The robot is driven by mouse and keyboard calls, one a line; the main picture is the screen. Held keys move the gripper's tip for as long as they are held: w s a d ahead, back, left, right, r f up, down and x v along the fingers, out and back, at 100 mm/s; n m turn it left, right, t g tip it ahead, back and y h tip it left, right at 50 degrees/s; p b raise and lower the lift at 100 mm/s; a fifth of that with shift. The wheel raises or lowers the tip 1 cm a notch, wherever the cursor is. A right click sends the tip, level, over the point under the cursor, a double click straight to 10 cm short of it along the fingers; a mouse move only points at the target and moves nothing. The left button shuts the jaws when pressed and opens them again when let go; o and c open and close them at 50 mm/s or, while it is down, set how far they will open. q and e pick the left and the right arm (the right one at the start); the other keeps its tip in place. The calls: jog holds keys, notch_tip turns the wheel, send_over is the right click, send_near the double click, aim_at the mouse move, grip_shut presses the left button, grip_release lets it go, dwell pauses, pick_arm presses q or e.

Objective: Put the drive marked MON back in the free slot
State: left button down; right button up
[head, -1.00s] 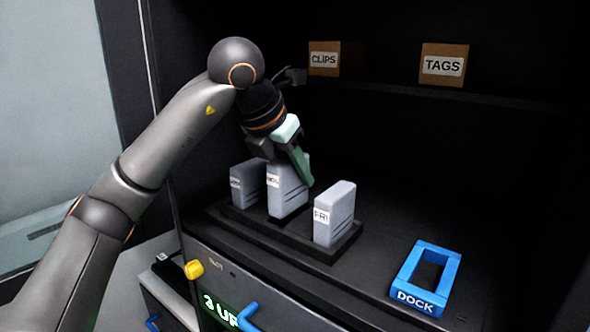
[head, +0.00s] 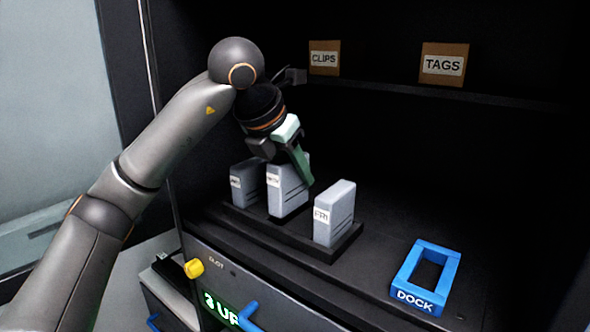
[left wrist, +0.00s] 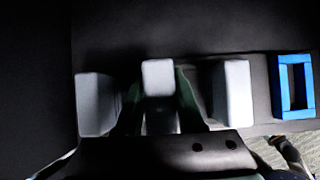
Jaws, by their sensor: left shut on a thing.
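My left gripper (left wrist: 160,100) is shut on the middle grey drive (head: 287,192), with a green finger on each side of it in the left wrist view (left wrist: 158,77). Its label is too blurred to read surely. This drive is upright over the middle of the black rack (head: 335,257) and stands a little higher than its neighbours. I cannot tell whether its lower end is in the slot. One grey drive (head: 247,185) stands in the rack to the left, its label unreadable. The drive marked FRI (head: 335,212) stands to the right. My right gripper is out of view.
A blue frame marked DOCK (head: 425,277) lies to the right, empty. Boxes marked CLIPS (head: 325,58) and TAGS (head: 445,64) sit on the shelf behind. A yellow knob (head: 194,268) and blue handle (head: 249,312) are on the front below.

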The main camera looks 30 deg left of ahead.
pick_arm(q)
jog(key=shift+f+b, duration=0.9)
jog(key=shift+f, duration=0.5)
dwell(1.3)
jog(key=shift+c, duration=2.2)
grip_release()
jog(key=shift+o, duration=0.3)
jog(key=o, duration=0.4)
